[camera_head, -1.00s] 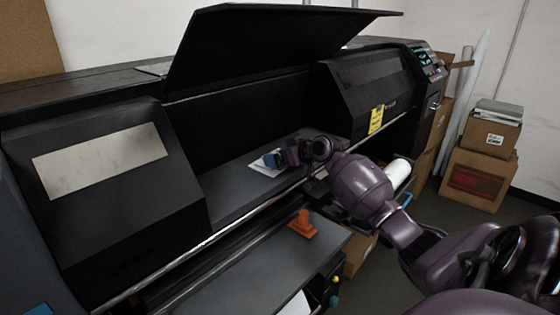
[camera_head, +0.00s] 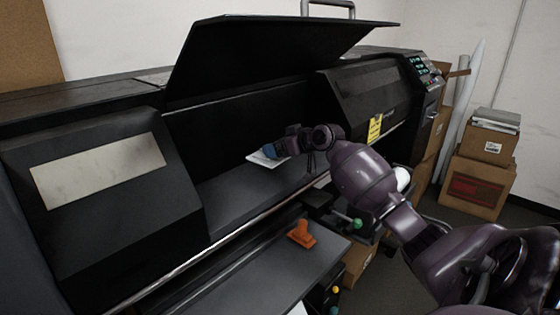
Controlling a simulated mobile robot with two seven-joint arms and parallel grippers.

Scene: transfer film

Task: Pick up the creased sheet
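The white creased sheet (camera_head: 258,159) shows at the left end of my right arm, inside the open bay of the large black machine. The sheet appears slightly above the grey bed (camera_head: 240,190). My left gripper is not in view.
The black lid (camera_head: 270,52) stands raised above the bay. An orange tool (camera_head: 302,234) lies on the lower shelf (camera_head: 255,280) in front. A yellow note (camera_head: 375,128) hangs on the right housing. Cardboard boxes (camera_head: 478,185) stand at the right by the wall.

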